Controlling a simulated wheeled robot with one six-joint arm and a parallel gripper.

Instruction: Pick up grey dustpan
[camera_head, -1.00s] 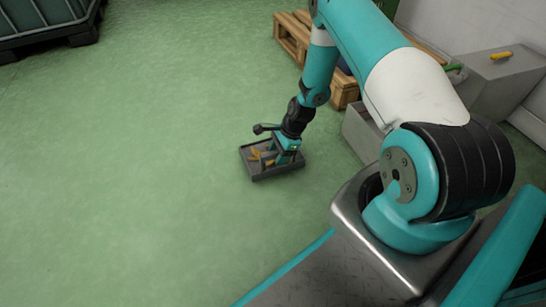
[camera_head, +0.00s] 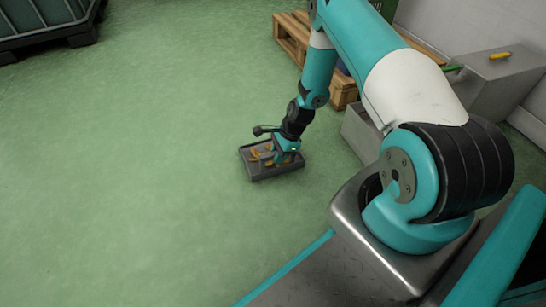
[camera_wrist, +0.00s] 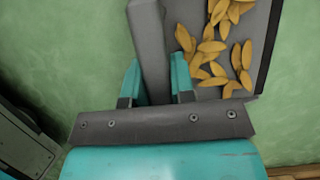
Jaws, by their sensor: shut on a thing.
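The grey dustpan (camera_head: 275,176) lies on the green floor in the head view, with several yellow-orange leaf-shaped pieces in it. In the wrist view its pan (camera_wrist: 267,45) is at the upper right, and its straight grey handle (camera_wrist: 148,35) runs down between my fingers. My gripper (camera_head: 286,146) points down at the dustpan. In the wrist view my gripper (camera_wrist: 155,78) has one teal finger on each side of the handle and is shut on it. The handle's lower end is hidden behind the gripper body. I cannot tell whether the pan is clear of the floor.
A wooden pallet (camera_head: 292,42) stands behind my arm. A grey block (camera_head: 362,135) is right of the dustpan, and another grey block (camera_head: 500,80) with a yellow-handled item (camera_head: 500,55) stands by the wall. A dark container (camera_head: 45,20) is at upper left. The left floor is clear.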

